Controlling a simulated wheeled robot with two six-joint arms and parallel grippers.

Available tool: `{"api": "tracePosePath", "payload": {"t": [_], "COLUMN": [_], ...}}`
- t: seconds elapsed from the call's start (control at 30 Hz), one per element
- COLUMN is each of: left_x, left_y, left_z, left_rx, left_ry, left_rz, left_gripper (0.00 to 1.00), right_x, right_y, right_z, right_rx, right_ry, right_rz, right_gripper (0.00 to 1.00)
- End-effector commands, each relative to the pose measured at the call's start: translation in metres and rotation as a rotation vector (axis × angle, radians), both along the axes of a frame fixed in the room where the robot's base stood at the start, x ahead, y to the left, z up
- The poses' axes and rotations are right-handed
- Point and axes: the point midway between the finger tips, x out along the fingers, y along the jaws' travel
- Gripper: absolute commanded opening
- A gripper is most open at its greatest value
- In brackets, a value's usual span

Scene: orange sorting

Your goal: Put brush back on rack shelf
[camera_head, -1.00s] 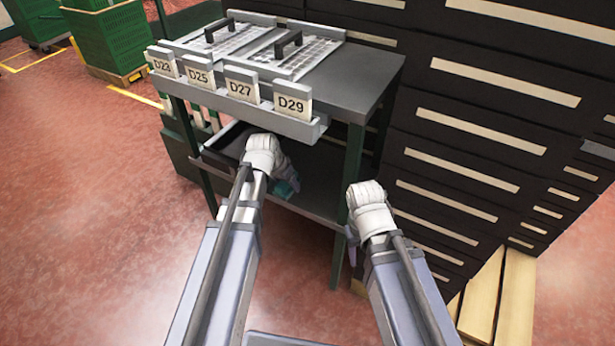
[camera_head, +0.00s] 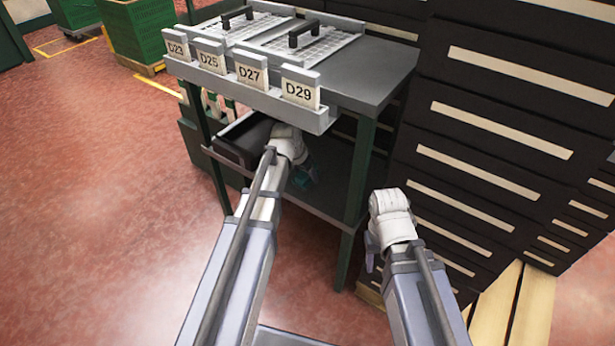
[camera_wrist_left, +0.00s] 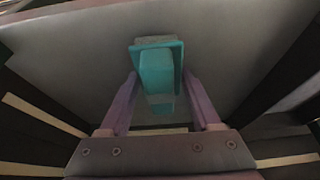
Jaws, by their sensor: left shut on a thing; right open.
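The brush shows in the left wrist view as a teal block (camera_wrist_left: 157,75) with greyish parts at its ends, between the two purple fingers of my left gripper (camera_wrist_left: 160,95). My left gripper is shut on it. I cannot tell whether the brush touches the shelf. My right gripper (camera_head: 372,252) is open and empty, outside the rack near its right front leg.
The rack's top (camera_head: 372,75) carries wire-mesh trays with black handles and labels D23 to D29 along its front. A black tray (camera_head: 245,140) is on the lower shelf's left. Dark drawer cabinets (camera_head: 480,150) stand close on the right. The red floor (camera_head: 100,220) is clear on the left.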

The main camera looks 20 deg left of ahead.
Motion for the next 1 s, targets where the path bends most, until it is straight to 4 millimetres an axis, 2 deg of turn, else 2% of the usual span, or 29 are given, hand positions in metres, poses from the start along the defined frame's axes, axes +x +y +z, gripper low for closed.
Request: {"api": "tracePosePath", "payload": {"t": [0.2, 0.23, 0.5, 0.77, 0.87, 1.0], "left_x": [0.0, 0.0, 0.0, 0.0, -0.001, -0.009], "left_y": [0.0, 0.0, 0.0, 0.0, 0.0, 0.003], "left_z": [-0.004, -0.003, -0.002, -0.001, 0.007, 0.027], "left_rx": [0.0, 0.0, 0.0, 0.0, 0.0, 0.0], "left_ry": [0.0, 0.0, 0.0, 0.0, 0.0, 0.0], "left_rz": [0.0, 0.0, 0.0, 0.0, 0.0, 0.001], "left_gripper": [0.2, 0.65, 0.94, 0.94, 0.94, 0.94], "right_x": [0.0, 0.0, 0.0, 0.0, 0.0, 0.0], "right_y": [0.0, 0.0, 0.0, 0.0, 0.0, -0.001], "right_z": [-0.004, -0.003, -0.002, -0.001, 0.007, 0.027], "right_rx": [0.0, 0.0, 0.0, 0.0, 0.0, -0.002], "right_ry": [0.0, 0.0, 0.0, 0.0, 0.0, 0.0], "right_rz": [0.0, 0.0, 0.0, 0.0, 0.0, -0.003], "right_gripper": [0.5, 0.5, 0.5, 0.5, 0.5, 0.5]}}
